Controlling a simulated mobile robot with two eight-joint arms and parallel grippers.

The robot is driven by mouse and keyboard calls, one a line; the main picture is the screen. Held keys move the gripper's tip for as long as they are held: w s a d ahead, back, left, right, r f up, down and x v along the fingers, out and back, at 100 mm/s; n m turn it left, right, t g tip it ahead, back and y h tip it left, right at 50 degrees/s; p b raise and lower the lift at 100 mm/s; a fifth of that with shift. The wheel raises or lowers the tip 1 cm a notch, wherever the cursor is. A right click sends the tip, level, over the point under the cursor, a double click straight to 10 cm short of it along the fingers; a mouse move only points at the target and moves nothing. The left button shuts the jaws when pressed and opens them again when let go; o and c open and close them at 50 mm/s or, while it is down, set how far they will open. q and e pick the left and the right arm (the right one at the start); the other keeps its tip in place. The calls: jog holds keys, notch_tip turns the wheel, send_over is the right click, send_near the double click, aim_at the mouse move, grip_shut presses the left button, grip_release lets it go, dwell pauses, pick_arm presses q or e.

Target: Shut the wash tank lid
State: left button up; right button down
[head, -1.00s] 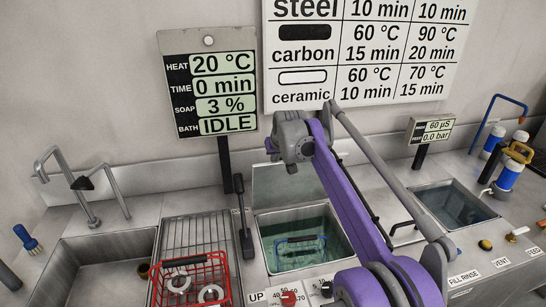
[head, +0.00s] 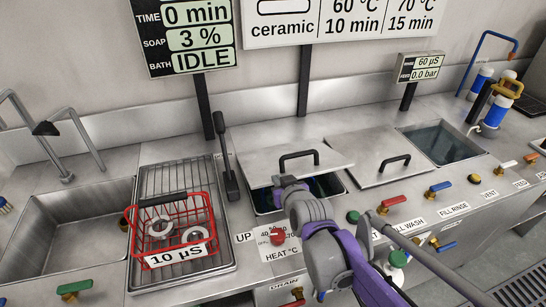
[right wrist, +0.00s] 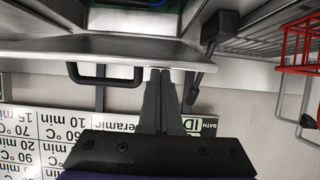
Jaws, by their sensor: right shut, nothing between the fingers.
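The wash tank lid (head: 315,160) is a steel plate with a black bar handle (head: 299,158). It is hinged at the back and tilted low over the wash tank (head: 265,200), with a gap at the front showing dark liquid. My right gripper (head: 283,181) is at the lid's front edge, shut and empty. In the right wrist view, which is upside down, its fingertips (right wrist: 159,72) meet or nearly meet the lid (right wrist: 60,55) on the handle side. The wrist view also shows the handle (right wrist: 105,80). My left gripper is not in view.
A red basket (head: 172,232) with pale rings sits on the drain rack left of the tank. A black lever (head: 228,165) stands between them. A second flat lid (head: 370,165) lies right of the tank, beside an open rinse tank (head: 442,142). Knobs line the front.

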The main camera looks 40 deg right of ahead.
pick_arm(q)
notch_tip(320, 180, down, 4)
jog(key=b, duration=0.2)
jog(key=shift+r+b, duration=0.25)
jog(key=shift+b, duration=0.05)
pick_arm(e)
jog(key=f, duration=0.2)
jog(key=s+f, duration=0.1)
jog(key=f, duration=0.2)
jog(key=s+f, duration=0.1)
jog(key=f, duration=0.2)
jog(key=shift+a, duration=0.35)
